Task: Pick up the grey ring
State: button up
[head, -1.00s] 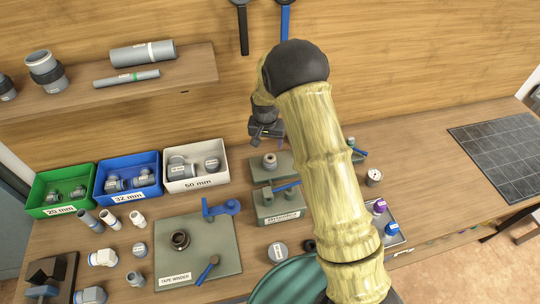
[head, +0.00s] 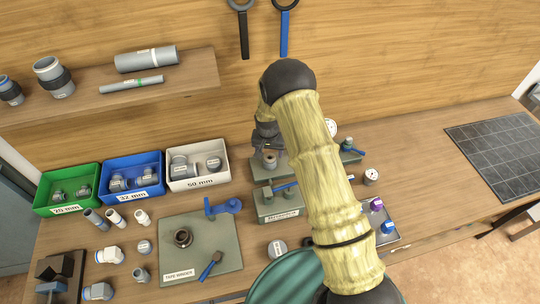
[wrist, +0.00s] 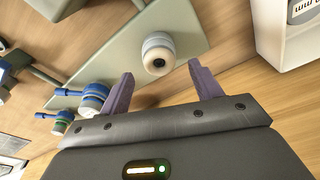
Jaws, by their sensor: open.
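A light grey ring-like piece with a dark centre (wrist: 158,50) sits on a pale green plate (wrist: 185,20) in the wrist view. It seems to be the small round fitting (head: 269,162) on the green manifold plate in the head view. My gripper (wrist: 160,69) is open, its two purple fingers apart and empty. The ring shows between and just beyond the fingertips, not touching them. In the head view my dark gripper (head: 266,136) is just above and behind the fitting; its fingertips are hidden there.
Blue-handled valves (wrist: 90,98) stand on the plate beside my left finger. A white bin (head: 197,166) is left of the gripper. A pressure gauge (head: 331,127) stands behind my arm.

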jog(key=shift+w+d+f+p, duration=0.15)
jog(key=shift+f+p, duration=0.3)
jog(key=shift+f, duration=0.85)
jog(key=shift+c, duration=0.2)
jog(key=c, duration=1)
